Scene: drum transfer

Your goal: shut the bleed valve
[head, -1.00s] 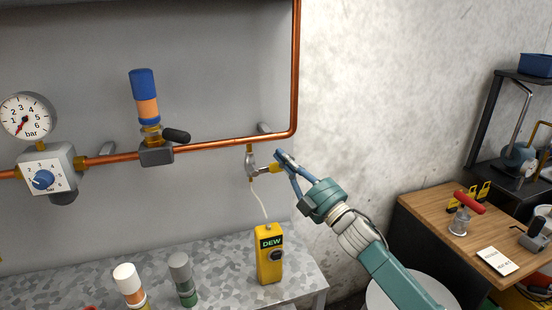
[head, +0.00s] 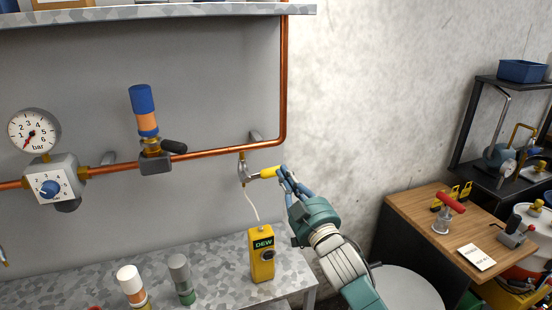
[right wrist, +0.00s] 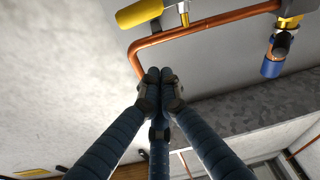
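The bleed valve (head: 243,170) hangs under the right end of the copper pipe, with a thin pale hose running down from it. Its yellow lever (head: 268,172) sticks out to the right, roughly across the upright valve body. In the right wrist view the lever (right wrist: 139,13) is at the top, apart from the fingertips. My right gripper (head: 284,173) is at the lever's right end in the head view; touching cannot be told there. In the right wrist view its fingers (right wrist: 159,86) are closed together with nothing seen between them.
A yellow DEW meter (head: 262,255) stands on the mottled bench (head: 215,262) below the valve. A blue-and-orange cartridge (head: 143,108) and a pressure gauge (head: 33,131) are farther left on the pipe. A wooden table (head: 420,220) stands at right.

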